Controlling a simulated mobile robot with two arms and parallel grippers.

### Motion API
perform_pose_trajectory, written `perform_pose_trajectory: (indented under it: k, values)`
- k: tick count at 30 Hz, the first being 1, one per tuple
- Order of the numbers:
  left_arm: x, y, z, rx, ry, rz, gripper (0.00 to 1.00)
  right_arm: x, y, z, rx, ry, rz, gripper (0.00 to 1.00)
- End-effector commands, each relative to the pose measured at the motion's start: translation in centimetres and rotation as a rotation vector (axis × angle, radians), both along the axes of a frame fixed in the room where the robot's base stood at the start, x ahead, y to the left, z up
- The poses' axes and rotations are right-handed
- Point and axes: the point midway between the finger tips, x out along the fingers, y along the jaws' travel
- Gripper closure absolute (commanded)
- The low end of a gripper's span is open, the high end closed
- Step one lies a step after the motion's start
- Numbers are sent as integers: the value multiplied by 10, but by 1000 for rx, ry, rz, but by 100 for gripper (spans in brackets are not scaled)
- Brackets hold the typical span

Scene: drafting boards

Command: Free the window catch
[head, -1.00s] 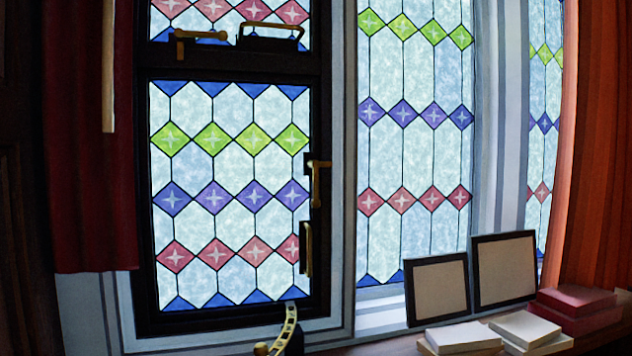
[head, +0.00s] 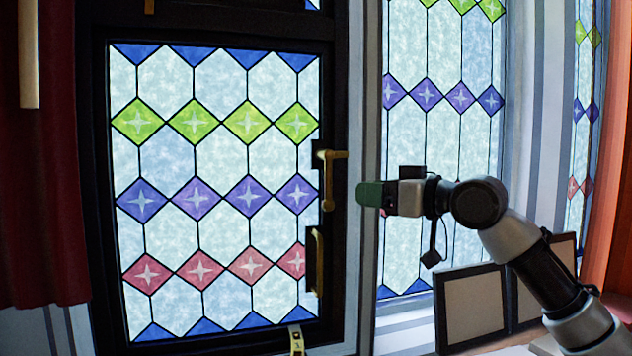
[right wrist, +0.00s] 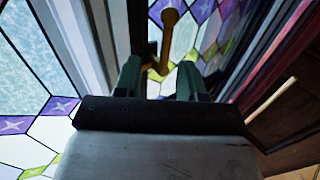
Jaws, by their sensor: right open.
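The brass catch handle (head: 328,178) sits on a dark plate on the right stile of the dark-framed leaded window (head: 336,90). Its lever hangs downward. In the right wrist view the brass handle (right wrist: 166,42) shows ahead of and between the green fingers. My right gripper (head: 370,194) is just right of the handle, at about the lever's height, pointing left. It is open, with a finger on each side in the wrist view (right wrist: 159,76), and holds nothing. I cannot tell how much gap is left to the handle. My left gripper is not in view.
A brass pull (head: 316,262) is below the catch. A perforated stay (head: 296,340) is at the window's bottom. Framed panels (head: 474,306) lean on the sill under my right arm.

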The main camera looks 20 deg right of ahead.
Motion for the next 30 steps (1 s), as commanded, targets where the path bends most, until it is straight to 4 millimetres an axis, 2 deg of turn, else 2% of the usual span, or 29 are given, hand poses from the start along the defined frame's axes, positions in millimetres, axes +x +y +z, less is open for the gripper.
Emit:
perform_pose_trajectory:
  k: [3, 5, 12, 15, 19, 24, 27, 30]
  values:
    - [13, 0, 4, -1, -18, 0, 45, 1, -1, 10, 11, -10, -1, 60]
    - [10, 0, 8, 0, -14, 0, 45, 5, 2, 11, 11, -10, 0, 60]
    - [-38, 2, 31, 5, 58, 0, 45, 39, 28, 13, 9, -8, 1, 60]
    - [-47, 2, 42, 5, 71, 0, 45, 55, 38, 12, 10, -7, 1, 60]
    - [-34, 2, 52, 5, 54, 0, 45, 71, 50, 11, 9, -7, 0, 60]
    - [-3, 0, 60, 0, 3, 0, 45, 83, 59, 8, 8, -9, -1, 60]
    - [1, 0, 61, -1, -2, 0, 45, 86, 60, 7, 8, -11, -2, 60]
    - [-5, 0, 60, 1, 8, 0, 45, 86, 60, 6, 8, -11, -2, 60]
